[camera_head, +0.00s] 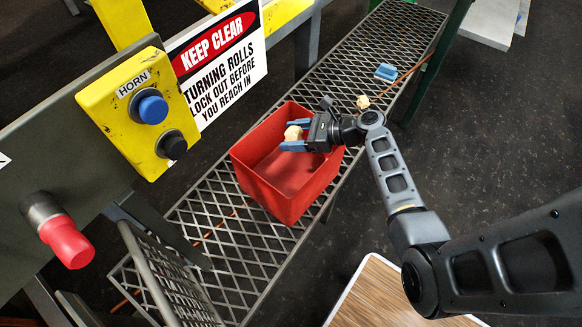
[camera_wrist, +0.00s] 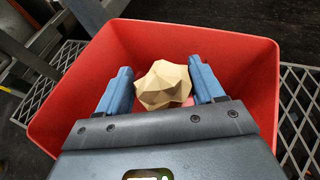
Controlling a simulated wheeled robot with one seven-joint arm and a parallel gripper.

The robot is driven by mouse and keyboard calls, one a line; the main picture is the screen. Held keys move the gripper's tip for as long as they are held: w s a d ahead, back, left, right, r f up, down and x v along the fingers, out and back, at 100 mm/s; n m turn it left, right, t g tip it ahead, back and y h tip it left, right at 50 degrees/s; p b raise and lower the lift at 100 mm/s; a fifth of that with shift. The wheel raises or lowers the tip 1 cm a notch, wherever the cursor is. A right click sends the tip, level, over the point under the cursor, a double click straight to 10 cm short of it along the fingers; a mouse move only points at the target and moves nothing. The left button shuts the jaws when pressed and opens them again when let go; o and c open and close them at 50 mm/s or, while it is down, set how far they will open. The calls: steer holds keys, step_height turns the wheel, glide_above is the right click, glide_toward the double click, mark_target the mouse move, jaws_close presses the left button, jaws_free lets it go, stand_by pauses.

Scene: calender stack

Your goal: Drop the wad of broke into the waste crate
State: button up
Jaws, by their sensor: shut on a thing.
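The wad of broke (camera_head: 293,133) is a crumpled, faceted tan lump. My gripper (camera_head: 291,139) is shut on it, with one blue finger on each side. The red waste crate (camera_head: 262,187) stands open on a metal grating, and the wad is over its opening. In the wrist view the wad (camera_wrist: 163,86) sits between the blue fingertips (camera_wrist: 162,85), with the red walls of the crate (camera_wrist: 215,42) around it. Most of the crate floor is hidden by my gripper in the wrist view; in the head view the visible floor looks empty.
The grating walkway (camera_head: 335,70) runs from lower left to upper right. A second small tan lump (camera_head: 363,101) and a blue object (camera_head: 386,72) lie on it beyond my wrist. A yellow horn box (camera_head: 140,108) and a warning sign (camera_head: 215,60) stand at left.

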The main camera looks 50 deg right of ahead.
steer(key=o, duration=1.1)
steer(key=v, duration=0.8)
